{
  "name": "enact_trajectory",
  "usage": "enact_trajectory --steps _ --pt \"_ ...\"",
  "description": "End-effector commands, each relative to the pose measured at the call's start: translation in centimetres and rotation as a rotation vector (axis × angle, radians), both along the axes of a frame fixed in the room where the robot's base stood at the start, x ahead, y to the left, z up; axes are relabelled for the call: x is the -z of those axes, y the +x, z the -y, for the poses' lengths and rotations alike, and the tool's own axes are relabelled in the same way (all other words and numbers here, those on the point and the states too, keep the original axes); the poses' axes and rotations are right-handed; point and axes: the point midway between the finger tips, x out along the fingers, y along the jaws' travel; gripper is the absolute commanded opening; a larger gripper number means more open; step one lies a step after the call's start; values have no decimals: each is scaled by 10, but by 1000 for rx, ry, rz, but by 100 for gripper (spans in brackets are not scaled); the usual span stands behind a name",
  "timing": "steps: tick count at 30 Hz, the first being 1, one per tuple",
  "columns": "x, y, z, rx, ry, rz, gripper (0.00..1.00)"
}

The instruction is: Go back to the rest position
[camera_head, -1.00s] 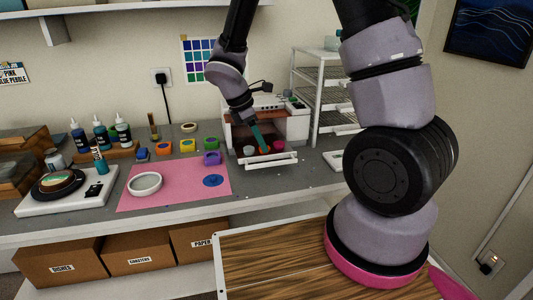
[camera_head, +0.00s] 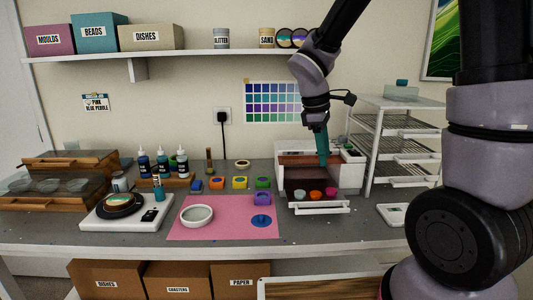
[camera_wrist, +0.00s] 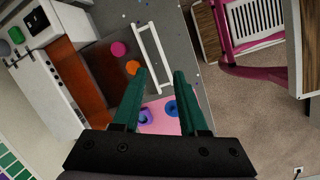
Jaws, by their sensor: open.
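My gripper (camera_head: 322,150) is above the white box with the open front (camera_head: 349,172) at the back right of the bench. In the wrist view its two green fingers (camera_wrist: 158,92) stand apart with nothing between them.
A pink mat (camera_head: 222,228) with a round pale dish (camera_head: 197,215) lies left of the tray. A wire shelf rack (camera_head: 402,150) is close on the right. A shelf (camera_head: 85,58) runs above the bench.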

Motion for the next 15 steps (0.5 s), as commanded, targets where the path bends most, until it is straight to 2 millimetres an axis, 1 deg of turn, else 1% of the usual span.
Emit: enact_trajectory --steps 1,6,12,15 --pt "-20 -6 10 107 47 55 42" --pt "-72 -31 33 473 221 203 42" --pt "-123 -68 53 879 457 355 42" --pt "-143 -85 60 1057 580 415 42"
